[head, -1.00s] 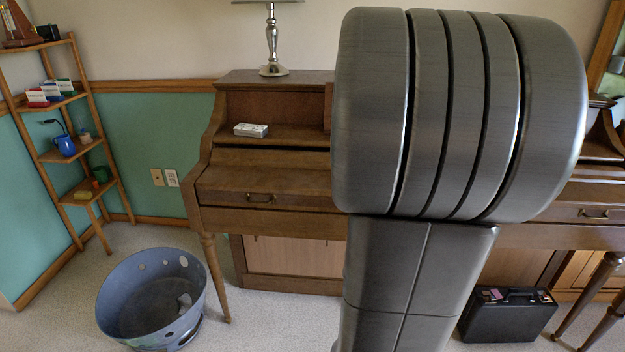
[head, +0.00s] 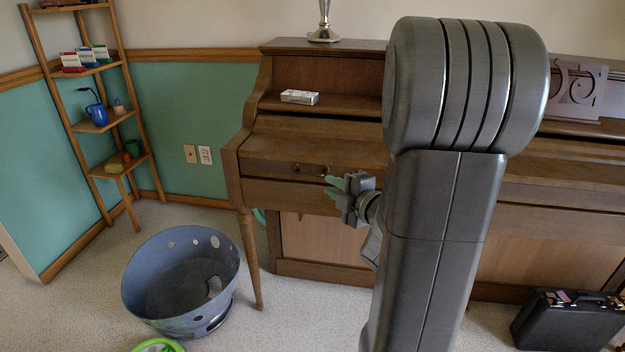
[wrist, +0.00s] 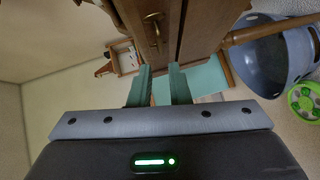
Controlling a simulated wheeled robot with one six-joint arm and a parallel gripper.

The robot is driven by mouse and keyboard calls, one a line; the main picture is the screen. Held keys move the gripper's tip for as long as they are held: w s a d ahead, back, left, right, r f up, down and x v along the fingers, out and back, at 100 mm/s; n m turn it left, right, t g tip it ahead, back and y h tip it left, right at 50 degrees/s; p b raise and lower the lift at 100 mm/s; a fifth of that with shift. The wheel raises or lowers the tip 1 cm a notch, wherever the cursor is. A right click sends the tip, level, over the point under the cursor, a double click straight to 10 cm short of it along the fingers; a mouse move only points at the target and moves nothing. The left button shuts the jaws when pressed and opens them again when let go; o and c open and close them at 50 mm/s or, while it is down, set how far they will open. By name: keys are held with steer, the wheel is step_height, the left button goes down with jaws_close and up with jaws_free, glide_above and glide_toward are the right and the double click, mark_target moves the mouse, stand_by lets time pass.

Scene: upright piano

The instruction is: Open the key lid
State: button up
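The brown wooden key lid (head: 270,168) of the upright piano is closed, its front panel upright above the piano's lower rail. Its small brass handle (head: 315,170) is partly hidden near my fingertips. In the wrist view the brass handle (wrist: 155,35) hangs on the wooden front, just beyond my fingertips and slightly left of the gap between them. My gripper (head: 330,187) has green fingers and is at the lid front near the handle. In the wrist view my gripper (wrist: 159,70) is open, with an empty gap between the fingers. Contact with the lid is not visible.
A white box (head: 299,97) lies on the ledge above the lid. A blue-grey perforated tub (head: 150,290) stands on the floor in front left, near the piano leg (head: 250,260). A black briefcase (head: 570,322) is at right. Carpet (head: 300,320) between them is clear.

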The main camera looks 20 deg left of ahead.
steer(key=b+x, duration=0.1)
steer(key=x, duration=0.8)
steer(key=shift+b, duration=0.3)
jaws_close()
